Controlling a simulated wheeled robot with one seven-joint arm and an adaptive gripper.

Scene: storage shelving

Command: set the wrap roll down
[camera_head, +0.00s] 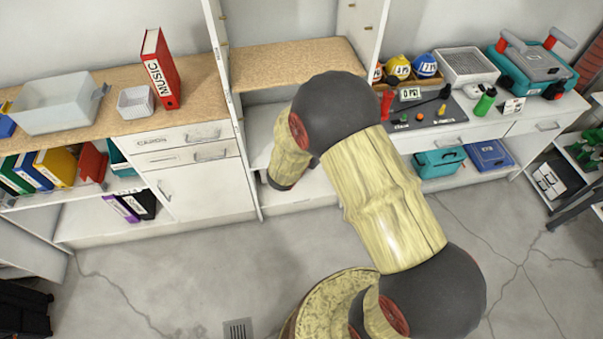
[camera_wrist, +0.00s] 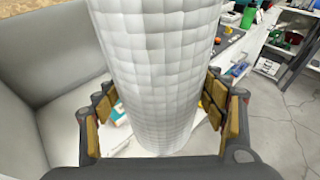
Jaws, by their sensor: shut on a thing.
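The wrap roll (camera_wrist: 155,50) is a white cylinder with a quilted surface, large in the middle of the wrist view. My gripper (camera_wrist: 160,108) is shut on it, with tan-padded fingers on both sides. The roll's top end is cut off by the frame edge. Behind it are the grey wall (camera_wrist: 50,45) and pale floor (camera_wrist: 62,120) of a shelf compartment. I cannot tell whether the roll touches that floor. In the head view my arm reaches to the middle shelf unit (camera_head: 290,60) and hides the gripper and the roll.
A small teal, white and orange item (camera_wrist: 117,113) shows low beside the roll, partly hidden. The shelf unit's upright post (camera_head: 222,60) stands left of my arm. A red binder (camera_head: 160,70) and a grey bin (camera_head: 60,105) stand on the left counter. The right counter holds tools and helmets (camera_head: 398,67).

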